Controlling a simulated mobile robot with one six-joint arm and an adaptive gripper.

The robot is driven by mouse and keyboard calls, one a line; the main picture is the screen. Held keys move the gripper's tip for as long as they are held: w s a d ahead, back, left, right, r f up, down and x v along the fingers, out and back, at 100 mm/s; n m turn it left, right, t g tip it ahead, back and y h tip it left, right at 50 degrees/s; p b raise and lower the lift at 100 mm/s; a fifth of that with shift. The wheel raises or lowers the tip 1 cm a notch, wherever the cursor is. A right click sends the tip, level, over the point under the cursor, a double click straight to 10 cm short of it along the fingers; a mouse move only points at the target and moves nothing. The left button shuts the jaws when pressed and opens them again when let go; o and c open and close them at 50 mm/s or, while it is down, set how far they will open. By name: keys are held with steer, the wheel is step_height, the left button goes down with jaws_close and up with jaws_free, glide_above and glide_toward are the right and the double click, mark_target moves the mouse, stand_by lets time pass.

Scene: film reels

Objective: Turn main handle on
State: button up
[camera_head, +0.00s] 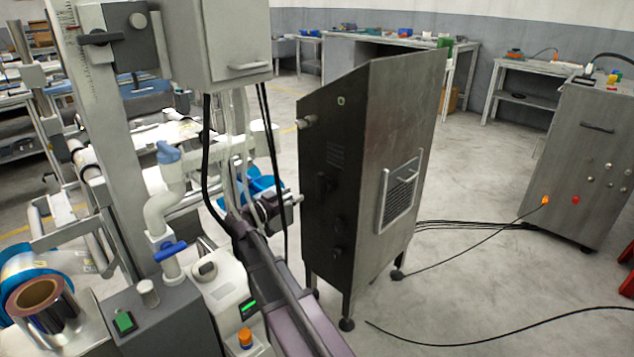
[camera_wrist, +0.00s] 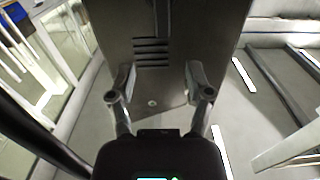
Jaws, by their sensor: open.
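A dark metal cabinet (camera_head: 322,225) stands on legs in the middle of the head view. On its dark face are a black handle-like part (camera_head: 322,187), smaller dark fittings (camera_head: 337,240) below it, and a grey knob-like part (camera_head: 308,121) at the upper left edge. I cannot tell for sure which is the main handle. My gripper (camera_head: 296,199) is open and empty, to the left of the dark face and apart from it. In the wrist view my gripper (camera_wrist: 160,75) has its fingers spread before the cabinet (camera_wrist: 110,25), with its slots between them; no handle is clear there.
A machine with white pipes (camera_head: 165,205) and a hanging grey box (camera_head: 225,40) crowd my arm at the left. Black cables hang close to my arm. Another control cabinet (camera_head: 590,150) stands at the right, with cables across the floor. Open floor (camera_head: 470,290) lies between the cabinets.

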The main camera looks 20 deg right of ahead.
mark_target(319, 181)
steer(key=x, duration=1.2)
steer(key=shift+d, duration=0.15)
